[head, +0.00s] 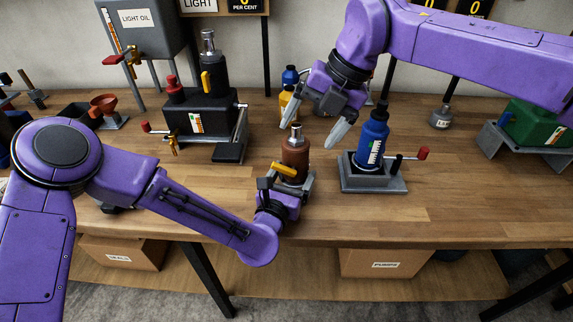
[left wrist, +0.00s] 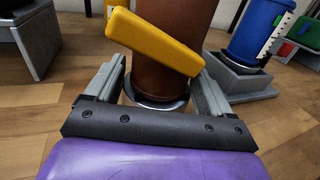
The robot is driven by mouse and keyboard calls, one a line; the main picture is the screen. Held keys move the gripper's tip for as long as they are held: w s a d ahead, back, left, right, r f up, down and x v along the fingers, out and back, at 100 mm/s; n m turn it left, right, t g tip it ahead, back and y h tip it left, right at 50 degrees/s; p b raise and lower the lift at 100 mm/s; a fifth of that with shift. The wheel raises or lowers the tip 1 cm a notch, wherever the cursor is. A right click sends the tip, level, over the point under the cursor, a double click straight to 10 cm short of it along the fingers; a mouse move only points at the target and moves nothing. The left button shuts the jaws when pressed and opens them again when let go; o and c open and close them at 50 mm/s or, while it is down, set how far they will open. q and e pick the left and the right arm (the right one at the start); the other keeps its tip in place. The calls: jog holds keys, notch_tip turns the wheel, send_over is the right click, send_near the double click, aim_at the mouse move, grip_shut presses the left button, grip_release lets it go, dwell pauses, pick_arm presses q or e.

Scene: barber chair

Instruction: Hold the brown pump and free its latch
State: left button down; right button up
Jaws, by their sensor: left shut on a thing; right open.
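The brown pump (head: 296,157) stands upright on the table, with a silver top and a yellow latch (head: 285,169) on its near side. My left gripper (head: 287,185) is low at the pump's near side, its fingers on either side of the pump's base. In the left wrist view the brown body (left wrist: 165,75) stands between the grey fingers, with the yellow latch (left wrist: 153,40) tilted across it. The fingertips are partly hidden by the pump. My right gripper (head: 318,128) is open and empty, above the table behind and right of the brown pump.
A blue pump (head: 372,138) in a grey stand (head: 360,182) with a red-knobbed lever is close on the right. A black machine (head: 200,112) with a yellow-latched black pump stands left. The table's front right is clear.

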aim_at(285, 169)
jog(key=x, duration=1.2)
jog(key=shift+w, duration=0.1)
